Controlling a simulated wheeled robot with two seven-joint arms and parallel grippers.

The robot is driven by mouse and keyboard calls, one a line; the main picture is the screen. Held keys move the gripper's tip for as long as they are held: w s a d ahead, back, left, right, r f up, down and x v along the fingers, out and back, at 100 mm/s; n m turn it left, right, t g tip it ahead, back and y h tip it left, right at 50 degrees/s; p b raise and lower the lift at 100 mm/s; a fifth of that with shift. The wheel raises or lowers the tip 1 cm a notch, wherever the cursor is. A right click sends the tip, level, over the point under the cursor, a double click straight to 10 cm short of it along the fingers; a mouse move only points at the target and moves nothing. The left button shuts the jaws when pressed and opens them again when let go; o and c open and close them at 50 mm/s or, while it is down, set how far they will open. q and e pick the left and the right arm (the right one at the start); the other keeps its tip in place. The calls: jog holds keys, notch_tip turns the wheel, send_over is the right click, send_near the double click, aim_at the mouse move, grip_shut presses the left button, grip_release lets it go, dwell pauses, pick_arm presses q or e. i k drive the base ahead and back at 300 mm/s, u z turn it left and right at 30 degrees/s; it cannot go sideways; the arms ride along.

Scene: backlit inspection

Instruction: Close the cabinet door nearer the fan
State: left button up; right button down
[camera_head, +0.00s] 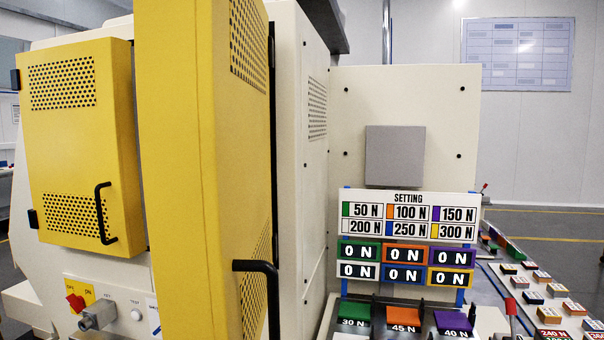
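Two yellow cabinet doors show in the head view. The left yellow door (85,150) has perforated panels and a black handle (103,212); it lies against the pale cabinet and looks shut or nearly so. The other yellow door (177,170) stands swung out towards me, its plain edge facing me and its perforated face (248,45) turned right. Its black handle (262,268) sticks out low on that face. I cannot make out a fan, so which door is nearer to it does not show. Neither gripper is in view.
A pale panel with a grey square plate (395,156) and a "SETTING" board (409,214) stands right of the cabinet. Coloured blocks (403,318) sit below. A red switch (76,302) and a grey knob (98,315) are under the left door. Open floor (545,222) shows far right.

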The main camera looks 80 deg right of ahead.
aim_at(202, 67)
jog(key=k, duration=0.2)
jog(key=z, duration=1.45)
